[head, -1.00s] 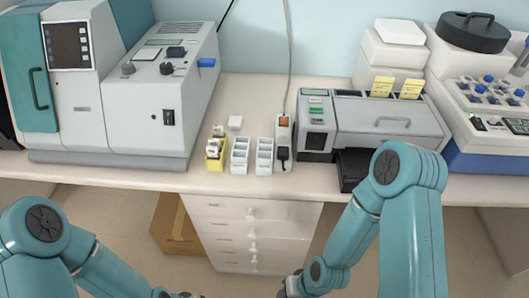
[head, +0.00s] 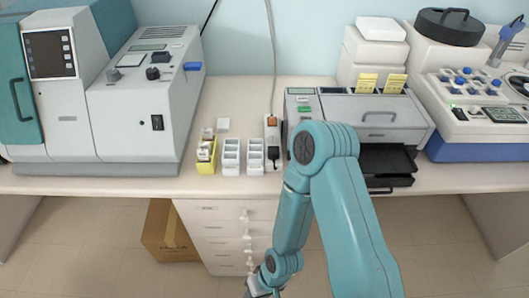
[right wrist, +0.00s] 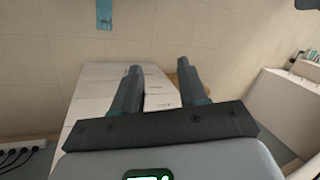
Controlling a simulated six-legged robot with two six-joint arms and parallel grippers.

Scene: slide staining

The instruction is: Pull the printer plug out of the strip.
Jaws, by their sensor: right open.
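The white power strip (head: 266,138) lies on the bench, with an orange switch at its far end and a white cord running up the wall. A black plug (head: 272,155) sits in its near end; I cannot tell which device it feeds. The grey printer-like machine (head: 345,108) stands just right of the strip. My right arm crosses in front of this machine. Its gripper is mostly cut off at the bottom of the head view, below the bench top. In the right wrist view my right gripper (right wrist: 160,88) is open and empty. My left gripper is out of view.
White slide racks (head: 231,158) and a yellow rack (head: 206,160) stand left of the strip. A black tray (head: 386,160) juts from the machine. White drawers (head: 225,232) with protruding handles and a cardboard box (head: 168,232) are below the bench.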

